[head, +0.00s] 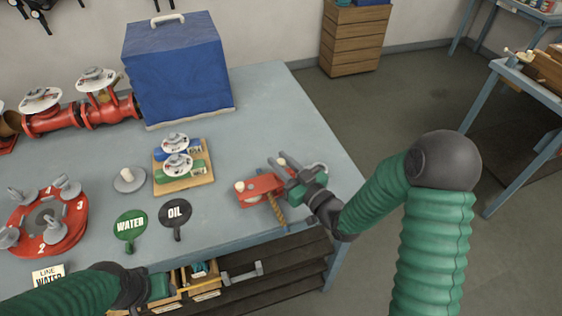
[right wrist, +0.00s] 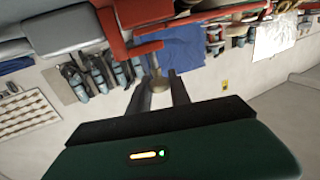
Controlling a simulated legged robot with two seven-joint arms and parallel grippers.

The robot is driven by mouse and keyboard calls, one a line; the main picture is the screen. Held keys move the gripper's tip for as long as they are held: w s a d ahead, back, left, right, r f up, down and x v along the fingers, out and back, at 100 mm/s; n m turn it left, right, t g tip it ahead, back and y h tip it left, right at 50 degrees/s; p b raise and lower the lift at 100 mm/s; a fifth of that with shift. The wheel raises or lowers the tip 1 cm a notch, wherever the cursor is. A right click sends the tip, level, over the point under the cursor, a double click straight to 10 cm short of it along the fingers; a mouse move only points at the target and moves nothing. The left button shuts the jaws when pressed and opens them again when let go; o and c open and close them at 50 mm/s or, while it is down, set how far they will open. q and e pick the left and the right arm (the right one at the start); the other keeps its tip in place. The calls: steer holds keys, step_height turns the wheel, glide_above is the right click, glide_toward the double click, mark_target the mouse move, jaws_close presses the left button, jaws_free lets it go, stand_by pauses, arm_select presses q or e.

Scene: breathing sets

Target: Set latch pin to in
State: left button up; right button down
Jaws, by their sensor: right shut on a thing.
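A red latch bracket (head: 258,190) sits near the right front of the blue-grey table, with a pale round knob on its left end. My right gripper (head: 283,172) is at the bracket's right end. In the right wrist view, its two fingers close on the pale, knob-like end of the latch pin (right wrist: 160,82), beside the red bracket (right wrist: 145,12). In the head view the fingers hide most of the pin, so how deep it sits cannot be told. My left gripper (head: 162,286) is low at the table's front edge; its fingers are unclear.
WATER (head: 130,225) and OIL (head: 176,213) tags lie left of the bracket. Behind them stand a valve board (head: 185,183), red pipe valves (head: 75,115) and a blue covered box (head: 178,72). A red round fixture (head: 45,225) is at left. The table's right edge is close.

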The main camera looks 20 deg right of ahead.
stand_by(0.8)
steer(key=shift+f, duration=0.1)
steer(key=shift+f+b, duration=0.9)
steer(key=shift+b, duration=0.1)
steer(key=shift+r, duration=0.15)
steer(key=c, duration=1.2)
jaws_free()
steer(key=shift+a, duration=0.1)
